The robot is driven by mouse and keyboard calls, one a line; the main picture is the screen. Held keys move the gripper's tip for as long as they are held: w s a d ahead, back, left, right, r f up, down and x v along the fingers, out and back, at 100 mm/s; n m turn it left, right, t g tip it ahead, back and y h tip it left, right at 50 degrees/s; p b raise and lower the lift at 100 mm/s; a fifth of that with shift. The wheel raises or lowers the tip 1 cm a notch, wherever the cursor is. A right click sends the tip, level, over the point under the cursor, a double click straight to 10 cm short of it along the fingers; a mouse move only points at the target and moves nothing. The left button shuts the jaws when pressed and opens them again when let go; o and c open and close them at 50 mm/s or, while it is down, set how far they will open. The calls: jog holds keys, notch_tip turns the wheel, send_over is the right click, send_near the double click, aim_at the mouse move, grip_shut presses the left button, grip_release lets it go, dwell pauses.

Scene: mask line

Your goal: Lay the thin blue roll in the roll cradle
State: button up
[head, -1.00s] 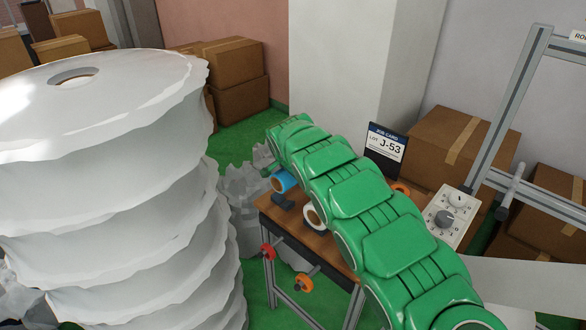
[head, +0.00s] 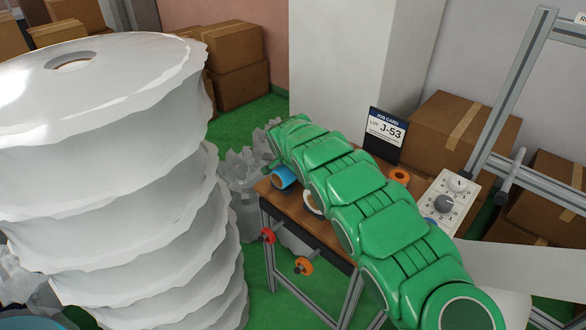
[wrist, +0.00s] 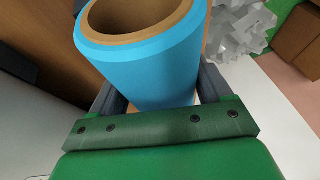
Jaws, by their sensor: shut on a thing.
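A blue roll with a brown cardboard core (wrist: 150,62) fills the middle of the wrist view, its open end towards the top. My gripper (wrist: 155,90) is shut on it, with a dark grey finger on either side. In the head view a blue roll (head: 284,177) shows at the table's far left end, just under the end of my green arm. My gripper is mostly hidden there by the arm. I cannot make out the roll cradle in either view. Another bit of blue (head: 430,220) shows at the arm's right edge, too small to name.
The wooden table (head: 300,222) carries a white roll (head: 313,202), partly covered by my arm, and an orange roll (head: 399,175). A job card reading J-53 (head: 385,133) and a dial box (head: 446,203) stand behind. Large white wrapped reels (head: 110,150) tower at left.

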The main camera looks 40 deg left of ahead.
jog(key=shift+f, duration=0.4)
dwell(0.5)
jog(key=o, duration=1)
jog(key=shift+o, duration=0.2)
jog(key=shift+v, duration=3.95)
